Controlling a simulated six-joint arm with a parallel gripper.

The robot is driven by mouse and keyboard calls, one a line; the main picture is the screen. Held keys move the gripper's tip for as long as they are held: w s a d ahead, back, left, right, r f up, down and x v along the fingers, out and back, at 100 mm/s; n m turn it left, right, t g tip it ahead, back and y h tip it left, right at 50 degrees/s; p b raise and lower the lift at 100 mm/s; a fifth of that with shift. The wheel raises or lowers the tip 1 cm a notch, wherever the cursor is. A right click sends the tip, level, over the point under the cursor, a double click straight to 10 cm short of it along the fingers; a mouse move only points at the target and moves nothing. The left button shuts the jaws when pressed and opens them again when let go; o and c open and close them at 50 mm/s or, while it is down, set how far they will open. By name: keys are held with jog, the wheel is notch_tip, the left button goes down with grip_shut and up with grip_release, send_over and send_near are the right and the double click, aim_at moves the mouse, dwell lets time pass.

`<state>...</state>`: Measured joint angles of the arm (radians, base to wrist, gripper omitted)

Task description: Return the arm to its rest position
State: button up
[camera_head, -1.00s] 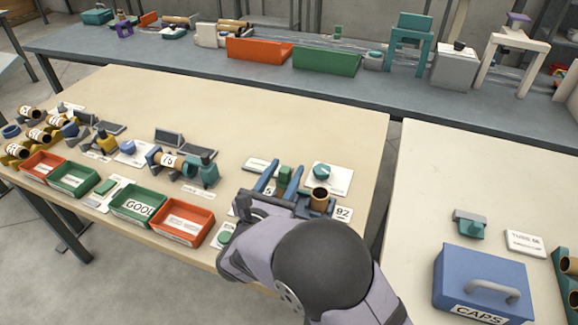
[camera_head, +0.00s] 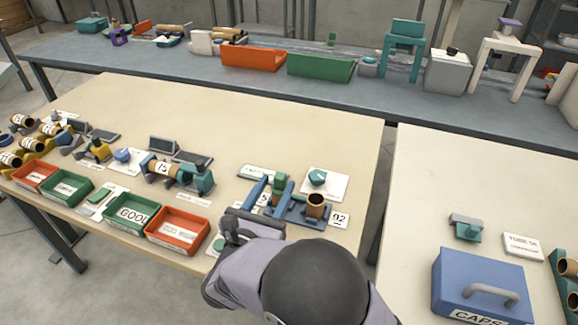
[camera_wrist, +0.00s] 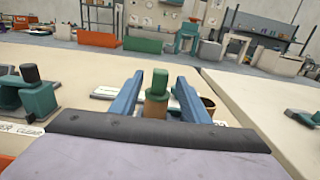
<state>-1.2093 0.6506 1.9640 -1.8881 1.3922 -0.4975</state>
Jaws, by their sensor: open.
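My gripper (camera_head: 275,181) is at the front right of the beige table, its two blue fingers pointing away from me and spread apart. In the wrist view the gripper (camera_wrist: 159,80) shows a green-topped tan piece (camera_wrist: 157,88) in the gap between the fingers. Clear space shows on both sides of it, and I cannot tell how far beyond the fingertips it stands. My dark round joint and purple-grey links fill the bottom of the head view. The rest position is not marked in view.
A brown tube (camera_head: 316,204) stands in a blue holder right of the fingers, by a 92 label. A white card with a teal part (camera_head: 318,178) lies behind. Red and green trays (camera_head: 178,232) line the front edge. A blue CAPS box (camera_head: 480,285) is on the right table.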

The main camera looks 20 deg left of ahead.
jog(key=shift+n+t, duration=0.4)
jog(key=shift+n, duration=0.3)
jog(key=w+r, duration=0.1)
jog(key=r, duration=0.1)
jog(key=w+d+r, duration=0.1)
jog(key=r, duration=0.1)
jog(key=w+r, duration=0.1)
jog(key=r, duration=0.1)
jog(key=shift+d, duration=0.15)
jog(key=d+f+m+g+h+p, duration=0.1)
jog(key=d+m+g+h+p, duration=0.8)
jog(key=d, duration=1.9)
jog(key=s+d+f+m+g+y+p, duration=0.25)
jog(key=s+d+m+g, duration=0.55)
jog(key=s+m, duration=0.45)
jog(key=s+m+g+y+p, duration=0.1)
jog(key=s+m+y, duration=0.2)
jog(key=m, duration=0.5)
jog(key=s+f+m+y+p, duration=0.1)
jog(key=s+m+y, duration=0.2)
jog(key=m, duration=0.5)
jog(key=shift+s+a+f+g, duration=0.15)
jog(key=shift+s+a+g, duration=0.25)
jog(key=shift+s, duration=0.3)
